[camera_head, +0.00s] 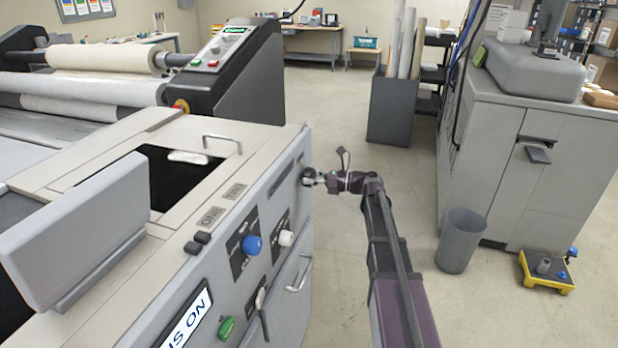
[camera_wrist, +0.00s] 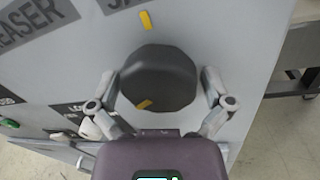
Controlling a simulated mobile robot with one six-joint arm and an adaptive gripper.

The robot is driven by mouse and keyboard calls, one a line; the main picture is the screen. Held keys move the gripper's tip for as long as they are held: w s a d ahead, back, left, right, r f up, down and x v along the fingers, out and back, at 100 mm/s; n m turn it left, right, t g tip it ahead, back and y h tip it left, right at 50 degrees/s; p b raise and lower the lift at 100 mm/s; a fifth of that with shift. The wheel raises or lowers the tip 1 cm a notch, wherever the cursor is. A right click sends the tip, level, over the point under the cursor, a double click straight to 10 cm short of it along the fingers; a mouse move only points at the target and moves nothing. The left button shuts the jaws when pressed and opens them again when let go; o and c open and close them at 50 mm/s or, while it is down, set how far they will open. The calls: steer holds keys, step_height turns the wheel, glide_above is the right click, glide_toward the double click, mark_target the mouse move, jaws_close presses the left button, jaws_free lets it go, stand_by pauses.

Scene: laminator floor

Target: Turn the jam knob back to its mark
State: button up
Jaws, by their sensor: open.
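The dark round jam knob (camera_wrist: 160,76) sits on the grey machine panel in the wrist view. A yellow stripe (camera_wrist: 144,104) shows on its lower part. A yellow mark (camera_wrist: 146,20) is on the panel just above the knob, so stripe and mark are apart. In the head view my gripper (camera_head: 317,179) is at the far end of the machine's side panel, largely covering the knob.
Nearer on the same panel are a blue knob (camera_head: 252,244), a white knob (camera_head: 286,239), a green control (camera_head: 226,328) and a door handle (camera_head: 300,274). A grey bin (camera_head: 460,240) and a yellow pedal unit (camera_head: 546,272) stand right.

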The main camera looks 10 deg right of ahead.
steer(key=c, duration=0.9)
steer(key=shift+o, duration=0.2)
